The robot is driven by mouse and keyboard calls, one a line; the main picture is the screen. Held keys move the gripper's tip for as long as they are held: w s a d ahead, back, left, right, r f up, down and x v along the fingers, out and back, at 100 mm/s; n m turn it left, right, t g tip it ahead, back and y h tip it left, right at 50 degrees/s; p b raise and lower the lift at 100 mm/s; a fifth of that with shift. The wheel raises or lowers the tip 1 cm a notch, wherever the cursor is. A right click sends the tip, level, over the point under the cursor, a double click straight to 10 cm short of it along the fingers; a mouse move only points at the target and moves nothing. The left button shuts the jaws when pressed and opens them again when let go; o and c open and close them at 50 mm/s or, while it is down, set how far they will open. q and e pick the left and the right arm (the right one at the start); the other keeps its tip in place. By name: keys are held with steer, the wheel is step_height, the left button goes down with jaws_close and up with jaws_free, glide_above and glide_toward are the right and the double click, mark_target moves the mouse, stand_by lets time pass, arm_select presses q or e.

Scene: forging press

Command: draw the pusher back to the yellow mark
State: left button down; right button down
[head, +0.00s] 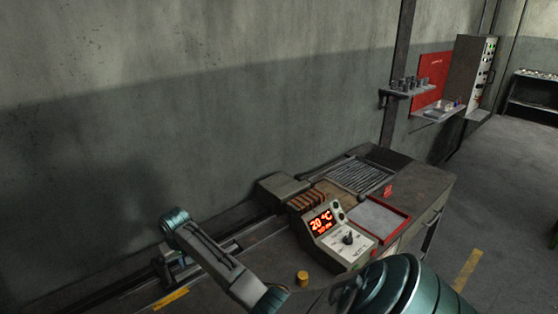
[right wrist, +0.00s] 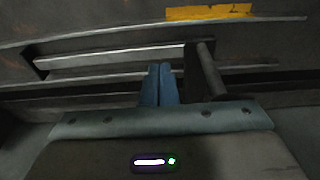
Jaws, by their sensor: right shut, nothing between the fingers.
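The yellow mark (head: 171,298) lies on the bench's near side beside the dark rail, at the lower left of the head view. It also shows at the top of the right wrist view (right wrist: 208,12). A dark upright bar, seemingly the pusher's handle (right wrist: 207,72), stands across the rail in the right wrist view, roughly level with the mark. My right gripper (right wrist: 159,69) is shut and empty, its blue fingers just left of the bar there. Whether they touch it I cannot tell. In the head view my wrist partly hides the pusher. My left gripper is out of view.
A control box (head: 330,232) reading 20 °C stands on the bench, right of the rail. A small yellow-brown knob (head: 302,278) is in front of it. A red-rimmed tray (head: 408,214) and a ribbed grate (head: 357,174) lie beyond. The wall runs behind the rail.

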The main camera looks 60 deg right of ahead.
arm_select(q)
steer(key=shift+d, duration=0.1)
arm_select(e)
step_height(320, 180, up, 13)
steer(key=d, duration=0.1)
stand_by(0.8)
steer(key=shift+d+f, duration=0.1)
steer(key=shift+f, duration=0.1)
stand_by(0.3)
